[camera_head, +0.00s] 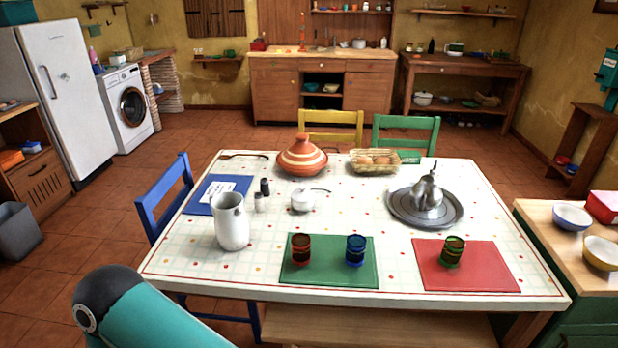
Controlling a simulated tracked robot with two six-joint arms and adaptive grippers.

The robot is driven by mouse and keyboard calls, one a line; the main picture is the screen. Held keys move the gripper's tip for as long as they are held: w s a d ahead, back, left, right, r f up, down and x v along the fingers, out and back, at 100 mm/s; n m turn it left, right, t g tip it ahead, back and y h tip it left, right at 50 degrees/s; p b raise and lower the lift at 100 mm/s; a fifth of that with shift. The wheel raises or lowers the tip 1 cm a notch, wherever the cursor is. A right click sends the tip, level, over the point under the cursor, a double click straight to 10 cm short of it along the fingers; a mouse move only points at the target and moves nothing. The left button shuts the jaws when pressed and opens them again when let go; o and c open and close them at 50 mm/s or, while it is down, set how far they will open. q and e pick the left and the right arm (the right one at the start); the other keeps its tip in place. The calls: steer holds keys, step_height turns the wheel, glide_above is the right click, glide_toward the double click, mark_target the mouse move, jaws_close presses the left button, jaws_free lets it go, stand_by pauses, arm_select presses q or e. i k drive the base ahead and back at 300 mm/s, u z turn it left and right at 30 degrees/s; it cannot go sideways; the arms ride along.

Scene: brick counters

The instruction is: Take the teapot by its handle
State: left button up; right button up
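A silver metal teapot (427,194) with a tall pointed top stands upright on a round grey metal tray (398,208), on the right half of the white table (390,305). Its handle is too small to make out clearly from here. A teal link of my arm shows at the bottom left, well apart from the teapot. Neither of my grippers is in view.
A red mat (480,275) with a green glass (452,251) lies in front of the tray. A green mat (330,273) bears a red glass (301,248) and a blue glass (355,250). A white jug (231,222), egg basket (375,167) and striped tagine (301,160) stand on the table.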

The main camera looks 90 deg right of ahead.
mark_target(426, 194)
steer(key=z, duration=0.1)
steer(key=k, duration=1.65)
steer(key=z, duration=0.5)
steer(key=k, duration=0.6)
steer(key=z, duration=1.25)
steer(key=i, duration=0.65)
